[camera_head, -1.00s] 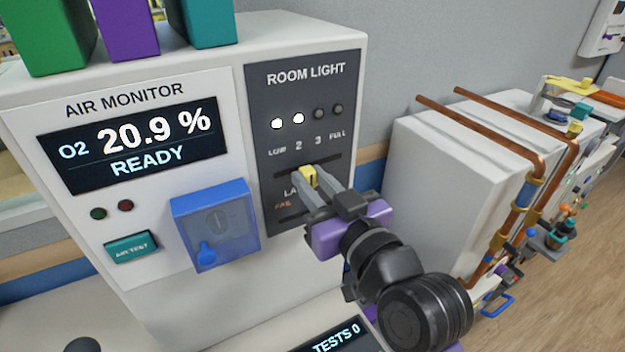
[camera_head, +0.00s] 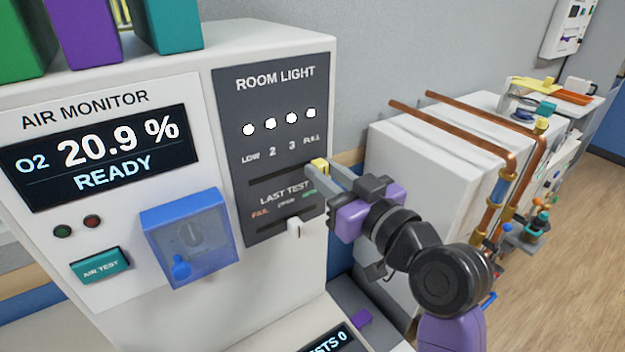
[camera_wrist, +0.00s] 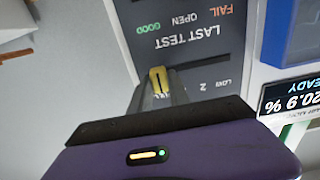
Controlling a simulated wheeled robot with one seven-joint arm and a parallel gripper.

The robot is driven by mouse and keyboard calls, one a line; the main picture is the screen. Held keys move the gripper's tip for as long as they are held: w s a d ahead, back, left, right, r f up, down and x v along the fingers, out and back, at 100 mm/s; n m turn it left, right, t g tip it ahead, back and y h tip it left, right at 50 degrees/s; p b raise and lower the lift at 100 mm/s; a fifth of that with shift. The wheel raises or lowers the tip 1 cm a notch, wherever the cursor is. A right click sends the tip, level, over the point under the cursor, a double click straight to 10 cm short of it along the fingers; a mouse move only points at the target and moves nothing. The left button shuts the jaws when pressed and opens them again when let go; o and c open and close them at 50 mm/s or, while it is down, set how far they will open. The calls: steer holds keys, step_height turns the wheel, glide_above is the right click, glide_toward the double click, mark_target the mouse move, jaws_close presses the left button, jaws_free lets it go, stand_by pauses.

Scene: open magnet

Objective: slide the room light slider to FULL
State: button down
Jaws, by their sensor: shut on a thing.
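The room light slider is a yellow knob (camera_head: 319,165) at the right end of its slot, under the FULL label on the dark ROOM LIGHT panel (camera_head: 232,113). All the lamps above the scale are lit white. My gripper (camera_head: 322,170) is shut on the yellow knob, coming from the right. In the wrist view the knob (camera_wrist: 159,80) sits between the fingertips, which hide part of the scale.
A second slot marked LAST TEST lies below, with a white knob (camera_head: 295,228) at its right. A blue clear cover (camera_head: 190,240) and a teal AIR TEST button (camera_head: 100,265) are to the left. A white cabinet with copper pipes (camera_head: 460,135) stands to the right.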

steer(key=shift+w+d+r, duration=0.1)
steer(key=shift+d, duration=0.15)
steer(key=c, duration=1.2)
jaws_free()
steer(key=shift+c, duration=0.2)
steer(key=shift+d, duration=0.1)
steer(key=b+v, duration=0.1)
steer(key=v, duration=0.6)
steer(key=shift+s+b, duration=0.3)
steer(key=shift+b, duration=0.1)
steer(key=shift+d, duration=0.1)
